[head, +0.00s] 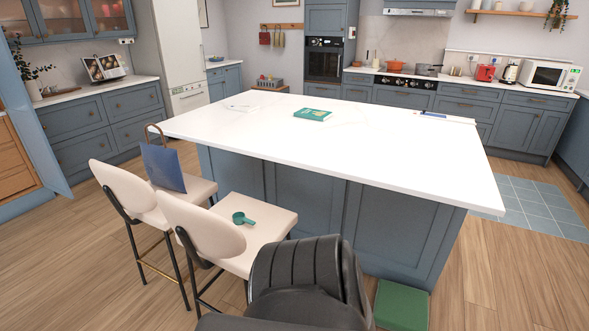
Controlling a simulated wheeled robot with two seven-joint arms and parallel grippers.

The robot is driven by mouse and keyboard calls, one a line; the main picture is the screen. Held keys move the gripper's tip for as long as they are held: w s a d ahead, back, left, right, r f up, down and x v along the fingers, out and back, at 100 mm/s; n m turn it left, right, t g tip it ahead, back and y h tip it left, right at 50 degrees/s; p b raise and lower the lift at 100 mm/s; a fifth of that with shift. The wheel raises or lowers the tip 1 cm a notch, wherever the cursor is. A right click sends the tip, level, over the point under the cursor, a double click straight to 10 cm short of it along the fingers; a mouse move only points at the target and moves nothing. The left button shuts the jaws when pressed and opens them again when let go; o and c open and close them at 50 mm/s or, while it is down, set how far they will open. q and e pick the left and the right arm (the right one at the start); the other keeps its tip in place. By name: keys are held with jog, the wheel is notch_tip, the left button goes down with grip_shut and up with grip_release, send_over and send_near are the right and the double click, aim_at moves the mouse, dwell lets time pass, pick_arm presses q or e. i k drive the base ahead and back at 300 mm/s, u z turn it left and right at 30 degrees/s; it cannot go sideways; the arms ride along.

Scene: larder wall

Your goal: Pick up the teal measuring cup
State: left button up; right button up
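The teal measuring cup (240,218) rests on the cream seat of the nearer bar stool (262,238), in the lower left of the head view. The stool stands at the near left side of the white-topped island (330,135). Neither of my grippers shows in this view, so I cannot see where they are relative to the cup.
A second cream stool (118,186) with a blue bag (162,168) on its seat stands to the left. A green book (313,114) lies on the island. A green box (401,305) is on the floor at bottom right. Wooden floor is open at right.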

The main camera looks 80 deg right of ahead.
aim_at(238, 218)
jog(key=z, duration=2.5)
